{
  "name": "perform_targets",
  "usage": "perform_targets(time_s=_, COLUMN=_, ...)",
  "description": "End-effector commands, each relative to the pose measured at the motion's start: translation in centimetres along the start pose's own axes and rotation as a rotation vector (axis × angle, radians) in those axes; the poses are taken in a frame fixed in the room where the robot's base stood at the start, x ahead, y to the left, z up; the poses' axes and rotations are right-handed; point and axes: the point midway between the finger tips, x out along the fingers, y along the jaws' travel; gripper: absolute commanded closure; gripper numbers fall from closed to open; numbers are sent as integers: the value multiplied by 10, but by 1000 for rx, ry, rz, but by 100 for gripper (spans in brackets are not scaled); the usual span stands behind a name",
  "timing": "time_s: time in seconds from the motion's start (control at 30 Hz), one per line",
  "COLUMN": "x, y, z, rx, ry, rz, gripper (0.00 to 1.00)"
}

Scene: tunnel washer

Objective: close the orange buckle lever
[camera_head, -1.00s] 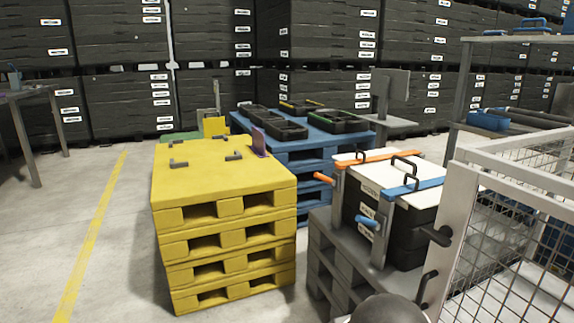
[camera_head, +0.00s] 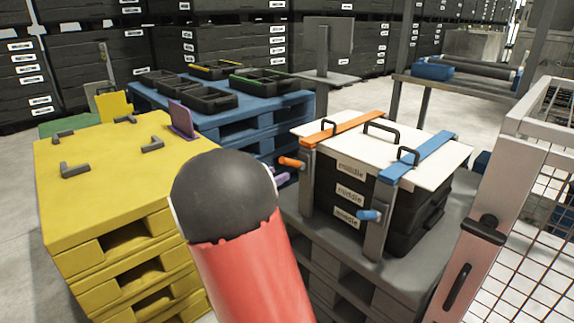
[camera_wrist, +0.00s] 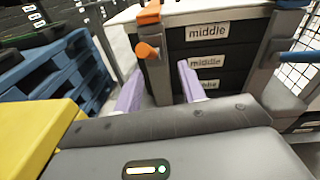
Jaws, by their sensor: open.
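The orange buckle lever (camera_head: 291,162) juts outward from a grey post at the left front of the stacked black crates (camera_head: 340,194). It shows in the wrist view (camera_wrist: 147,50) as a stubby orange handle below the orange strap (camera_wrist: 150,13). That strap (camera_head: 345,127) runs over the white lid (camera_head: 385,150). My gripper (camera_wrist: 158,84) is open and empty, its two purple fingers apart, with the lever above and between the fingertips in the picture. I cannot tell the gap to the lever. In the head view my arm hides most of the gripper.
A blue strap (camera_head: 423,156) with a blue lever (camera_head: 369,215) is on the same stack. The stack stands on a grey pallet (camera_head: 425,262). Yellow pallets (camera_head: 100,190) stand left, blue pallets (camera_head: 230,115) behind, and a wire cage (camera_head: 535,200) right.

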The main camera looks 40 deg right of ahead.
Motion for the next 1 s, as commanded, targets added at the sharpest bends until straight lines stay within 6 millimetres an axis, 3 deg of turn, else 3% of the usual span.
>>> perform_targets(time_s=0.17, x=9, y=18, z=2, rx=-92, ry=-76, rz=25, gripper=59)
perform_targets(time_s=0.6, x=72, y=19, z=6, rx=-92, ry=-75, rz=25, gripper=59)
perform_targets(time_s=1.0, x=82, y=20, z=7, rx=-92, ry=-75, rz=28, gripper=59)
